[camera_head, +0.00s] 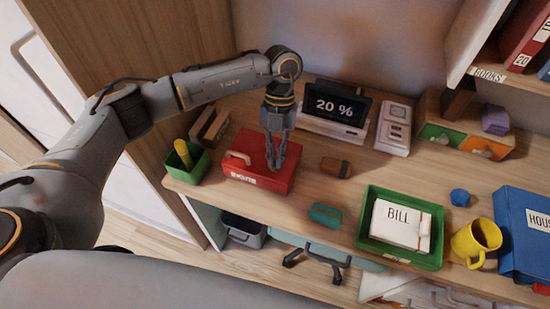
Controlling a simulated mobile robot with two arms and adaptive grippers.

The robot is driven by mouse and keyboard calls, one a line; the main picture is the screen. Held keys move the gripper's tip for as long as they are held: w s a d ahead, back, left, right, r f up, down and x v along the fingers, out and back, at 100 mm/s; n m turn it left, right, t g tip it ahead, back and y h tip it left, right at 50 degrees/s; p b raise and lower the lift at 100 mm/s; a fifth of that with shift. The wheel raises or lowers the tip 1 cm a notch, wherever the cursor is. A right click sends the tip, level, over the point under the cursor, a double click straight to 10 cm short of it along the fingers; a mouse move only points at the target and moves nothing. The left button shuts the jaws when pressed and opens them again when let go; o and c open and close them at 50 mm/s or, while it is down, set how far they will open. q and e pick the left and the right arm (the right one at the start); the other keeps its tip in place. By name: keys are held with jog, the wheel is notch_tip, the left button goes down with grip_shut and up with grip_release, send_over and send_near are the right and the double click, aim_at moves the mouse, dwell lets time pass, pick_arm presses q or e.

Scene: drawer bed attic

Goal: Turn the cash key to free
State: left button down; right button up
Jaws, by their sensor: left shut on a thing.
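My left gripper (276,165) points down over the box's top, right of the handle. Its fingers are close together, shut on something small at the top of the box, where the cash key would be. The fingers hide the key, so I cannot tell which way it is turned. My right gripper is not in view.
A green bin (188,168) stands left of the box, and a display reading 20 % (338,107) behind it. A brown object (335,167) lies to its right. Further right are a green tray (405,258) with a bill, a yellow mug (475,241) and a blue binder (522,235).

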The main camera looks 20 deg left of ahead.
pick_arm(q)
jog(key=shift+m+y+b, duration=0.5)
jog(key=shift+m+b, duration=0.05)
jog(key=shift+m, duration=0.55)
jog(key=shift+r, duration=0.1)
jog(key=c, duration=1.5)
grip_release()
jog(key=v, duration=1.2)
jog(key=shift+s, duration=0.1)
